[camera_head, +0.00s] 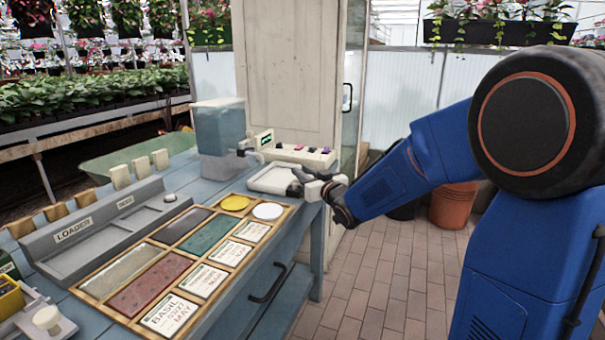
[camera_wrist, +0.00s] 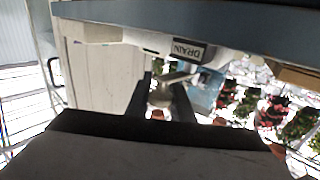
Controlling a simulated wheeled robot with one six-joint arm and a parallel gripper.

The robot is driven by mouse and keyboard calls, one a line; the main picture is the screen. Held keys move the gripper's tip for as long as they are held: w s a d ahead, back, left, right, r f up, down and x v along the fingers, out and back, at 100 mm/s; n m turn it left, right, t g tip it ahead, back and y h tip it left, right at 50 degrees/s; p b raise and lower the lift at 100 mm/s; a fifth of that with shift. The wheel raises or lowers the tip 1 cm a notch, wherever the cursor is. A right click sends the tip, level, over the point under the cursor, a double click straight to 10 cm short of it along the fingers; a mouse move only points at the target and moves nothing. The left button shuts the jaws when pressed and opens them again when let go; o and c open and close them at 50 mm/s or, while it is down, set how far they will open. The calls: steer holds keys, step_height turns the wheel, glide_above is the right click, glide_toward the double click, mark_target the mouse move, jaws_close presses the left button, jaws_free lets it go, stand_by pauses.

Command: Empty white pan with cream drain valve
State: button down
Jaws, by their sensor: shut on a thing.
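The white pan (camera_head: 268,188) sits on the far right corner of the blue bench in the head view. My gripper (camera_head: 304,180) is at the pan's right side, beyond the bench edge. In the wrist view my gripper (camera_wrist: 161,102) has its two dark fingers around the cream drain valve (camera_wrist: 160,92) and is shut on it. A DRAIN label (camera_wrist: 188,50) shows upside down close to the valve. The pan's inside is seen only at a shallow angle, so I cannot tell whether it holds liquid. The valve is mostly hidden by my gripper in the head view.
A clear tank (camera_head: 218,128) stands behind the pan. A strip with several buttons (camera_head: 300,154) is at the back edge. A wooden tray (camera_head: 135,262) of coloured panels and seed cards fills the near bench. The brick floor (camera_head: 380,275) right of the bench is open.

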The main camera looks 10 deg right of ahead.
steer(key=shift+s+m+t+h, duration=0.15)
steer(key=shift+m+h, duration=0.3)
steer(key=shift+h, duration=0.2)
steer(key=shift+s+m+t+h, duration=0.1)
steer(key=shift+m+t+h, duration=0.05)
steer(key=shift+m+h, duration=0.4)
steer(key=c, duration=1.6)
jaws_free()
steer(key=shift+d, duration=0.1)
